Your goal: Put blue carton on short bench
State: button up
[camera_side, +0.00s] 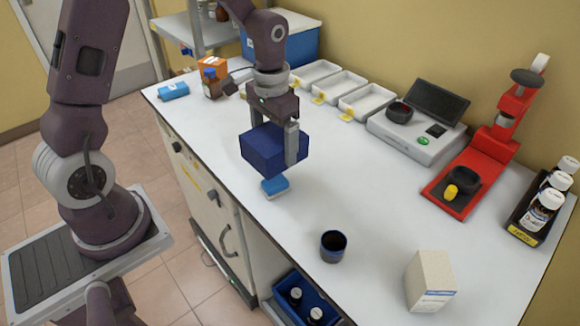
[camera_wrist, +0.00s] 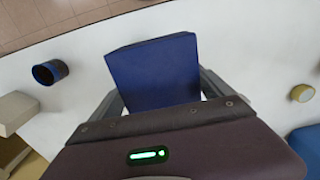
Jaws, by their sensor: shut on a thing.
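The dark blue carton (camera_side: 262,152) is between the fingers of my gripper (camera_side: 274,146), held above the white worktop (camera_side: 360,190) near its front edge. In the wrist view the carton (camera_wrist: 153,75) fills the space between the two fingers (camera_wrist: 160,92). My gripper is shut on it. In the side view one finger shows on the carton's right; the other is hidden. Which surface is the short bench is not clear from the frames; a grey metal stand (camera_side: 183,27) with a raised shelf is at the back left, partly out of frame.
A small blue-and-white block (camera_side: 274,187) lies below the carton. A dark cup (camera_side: 333,246) and white box (camera_side: 430,280) stand nearer. Brown bottle (camera_side: 211,83), orange box (camera_side: 212,67), blue bin (camera_side: 292,46) and white trays (camera_side: 365,102) are behind. The middle is clear.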

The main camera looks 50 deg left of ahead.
jog(key=w+a+r+n, duration=0.1)
jog(key=a+n, duration=0.4)
jog(key=a, duration=0.8)
jog(key=a+r+n, duration=0.2)
jog(key=a+n, duration=0.3)
jog(key=a, duration=0.9)
jog(key=shift+w+r, duration=0.15)
jog(key=shift+w, duration=0.2)
notch_tip(320, 180, down, 10)
jog(key=shift+r, duration=0.15)
jog(key=o, duration=1.6)
